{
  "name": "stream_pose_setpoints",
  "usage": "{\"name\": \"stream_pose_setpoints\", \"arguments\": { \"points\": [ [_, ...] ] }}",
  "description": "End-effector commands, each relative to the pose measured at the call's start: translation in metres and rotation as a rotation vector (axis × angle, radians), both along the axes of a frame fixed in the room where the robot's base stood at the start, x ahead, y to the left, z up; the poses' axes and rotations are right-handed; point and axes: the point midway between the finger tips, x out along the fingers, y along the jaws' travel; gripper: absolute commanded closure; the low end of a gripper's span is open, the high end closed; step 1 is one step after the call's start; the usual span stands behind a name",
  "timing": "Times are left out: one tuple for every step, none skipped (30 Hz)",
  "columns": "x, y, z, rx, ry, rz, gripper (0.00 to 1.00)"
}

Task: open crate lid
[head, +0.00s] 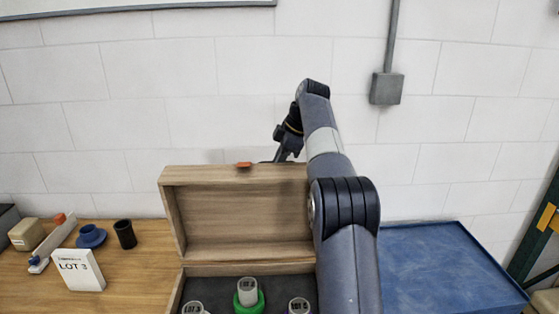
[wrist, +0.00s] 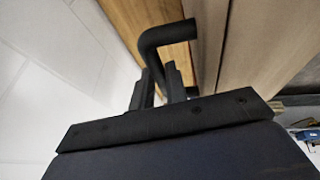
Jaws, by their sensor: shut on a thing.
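The wooden crate (head: 175,292) stands on the workbench, with its lid (head: 240,210) swung up to nearly upright at the back. The lid's inner face shows in the head view, and a small orange tab (head: 243,165) sits on its top edge. In the wrist view, a black bent handle (wrist: 168,33) stands out from the lid's wood (wrist: 215,50). My gripper (wrist: 160,80) is shut on this handle. In the head view my gripper is mostly hidden behind the lid's top edge. Several LOT-labelled vials, one in a green ring (head: 250,303), stand in the crate's dark interior.
A blue mat or tray (head: 440,265) lies right of the crate, partly behind my arm. On the left are a LOT 3 card (head: 77,270), a blue part (head: 91,236) and a black cup (head: 125,234). A white block wall (head: 150,120) stands close behind.

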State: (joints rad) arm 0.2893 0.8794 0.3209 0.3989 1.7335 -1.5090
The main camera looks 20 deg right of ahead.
Motion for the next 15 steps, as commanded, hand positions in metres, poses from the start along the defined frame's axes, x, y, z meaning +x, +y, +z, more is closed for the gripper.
{"name": "stream_pose_setpoints", "arguments": {
  "points": [
    [-0.0003, -0.0002, -0.0056, 0.002, 0.013, 0.003, 1.00],
    [-0.0003, -0.0001, -0.0055, 0.002, 0.013, 0.003, 1.00],
    [-0.0003, -0.0001, -0.0055, 0.002, 0.013, 0.003, 1.00],
    [-0.0003, -0.0001, -0.0055, 0.002, 0.013, 0.003, 1.00],
    [-0.0003, 0.0000, -0.0054, 0.002, 0.012, 0.002, 1.00],
    [-0.0003, 0.0000, -0.0054, 0.002, 0.012, 0.002, 1.00],
    [-0.0003, 0.0000, -0.0054, 0.002, 0.012, 0.002, 1.00],
    [-0.0003, -0.0001, -0.0053, 0.002, 0.012, 0.002, 1.00],
    [-0.0003, -0.0001, -0.0053, 0.002, 0.012, 0.002, 1.00],
    [-0.0003, 0.0000, -0.0053, 0.002, 0.012, 0.002, 1.00],
    [-0.0004, 0.0001, -0.0053, 0.002, 0.012, 0.002, 0.83],
    [-0.0003, 0.0000, -0.0050, 0.001, 0.011, 0.003, 0.80],
    [-0.0003, 0.0001, -0.0045, 0.001, 0.010, 0.003, 0.78],
    [-0.0003, 0.0001, -0.0041, 0.001, 0.009, 0.002, 0.75],
    [-0.0002, 0.0000, -0.0035, 0.002, 0.008, 0.002, 0.72]
  ]
}}
